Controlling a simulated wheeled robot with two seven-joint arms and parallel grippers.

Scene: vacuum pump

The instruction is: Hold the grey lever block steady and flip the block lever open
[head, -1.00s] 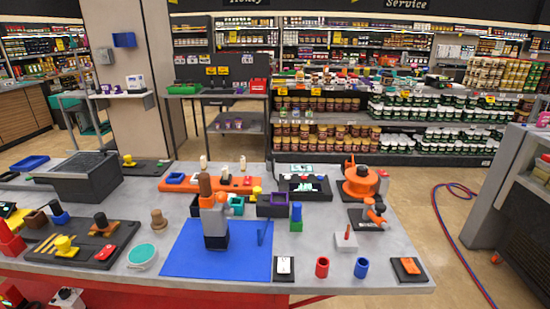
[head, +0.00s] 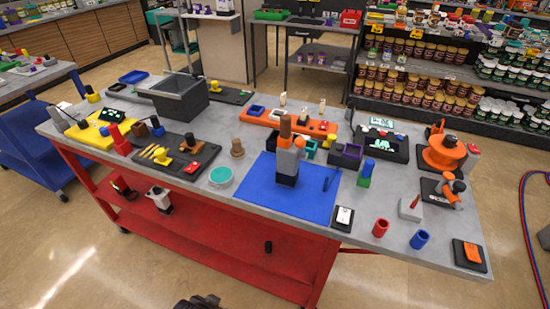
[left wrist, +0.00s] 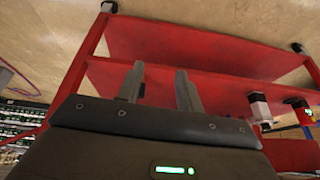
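The grey lever block (head: 409,210) sits on the right part of the grey table top (head: 330,222) in the head view. Its short red lever (head: 415,202) sticks up from the top of the block, leaning slightly. Nothing touches the block. My left gripper (left wrist: 160,82) shows in the left wrist view with its two fingers apart and nothing between them. It faces the red lower frame of the table, away from the block. My right gripper is not in any view.
A red cup (head: 380,228), a blue cup (head: 420,239) and a black-and-white switch block (head: 343,217) stand near the block. An orange-handled clamp (head: 450,188) is behind it. A blue mat (head: 262,195) lies to the left. A red shelf (head: 200,225) is below.

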